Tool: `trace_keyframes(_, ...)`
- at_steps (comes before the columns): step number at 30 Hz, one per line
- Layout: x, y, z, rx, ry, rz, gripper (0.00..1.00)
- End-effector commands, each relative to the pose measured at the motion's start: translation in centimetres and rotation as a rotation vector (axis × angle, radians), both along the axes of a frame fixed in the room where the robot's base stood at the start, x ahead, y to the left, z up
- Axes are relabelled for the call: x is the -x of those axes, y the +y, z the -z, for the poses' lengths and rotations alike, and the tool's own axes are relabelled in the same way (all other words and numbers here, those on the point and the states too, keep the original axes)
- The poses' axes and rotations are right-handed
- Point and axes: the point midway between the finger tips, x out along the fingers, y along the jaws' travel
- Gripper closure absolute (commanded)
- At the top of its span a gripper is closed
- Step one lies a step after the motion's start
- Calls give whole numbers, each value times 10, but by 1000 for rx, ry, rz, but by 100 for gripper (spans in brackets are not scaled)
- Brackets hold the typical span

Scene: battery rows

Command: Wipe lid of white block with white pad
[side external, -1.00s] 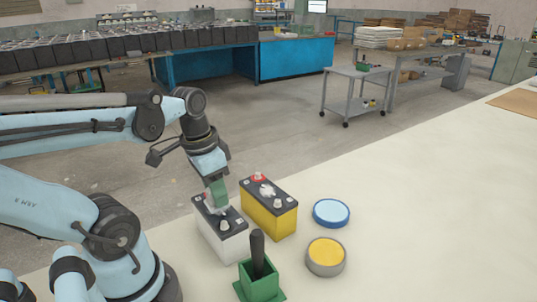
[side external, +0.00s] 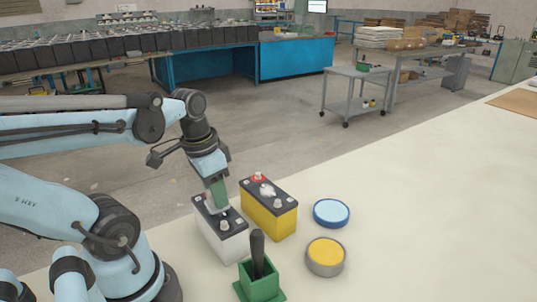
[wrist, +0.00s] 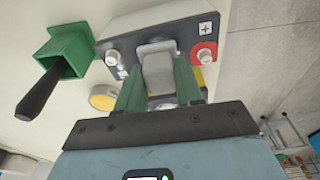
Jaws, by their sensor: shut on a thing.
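The white block (side external: 228,243) is a battery-like box with a dark lid and terminal posts. It stands on the pale bench in the side external view. My gripper (side external: 219,205) points down at its lid, with green fingers. In the wrist view, my gripper (wrist: 158,82) is shut on a pale pad (wrist: 158,70). The pad is low over the grey lid (wrist: 140,42), between a pale post and a red-ringed post. Whether the pad touches the lid is hard to tell. The fingers hide part of the lid.
A yellow block (side external: 270,218) with a pale patch on its dark lid stands close on the right. A green holder (side external: 262,284) with a black handle is in front. Blue (side external: 331,212) and yellow (side external: 325,257) round tins stand farther right.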

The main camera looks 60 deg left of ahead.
Motion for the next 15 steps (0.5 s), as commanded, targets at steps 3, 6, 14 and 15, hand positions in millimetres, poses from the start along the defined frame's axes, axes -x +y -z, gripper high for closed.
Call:
trace_keyframes(3, 0, 0, 1, 0, 0, 0, 88)
trace_keyframes(6, 0, 0, 2, 0, 0, 0, 88)
trace_keyframes(14, 0, 0, 4, 0, 0, 0, 88)
trace_keyframes(15, 0, 0, 5, 0, 0, 0, 88)
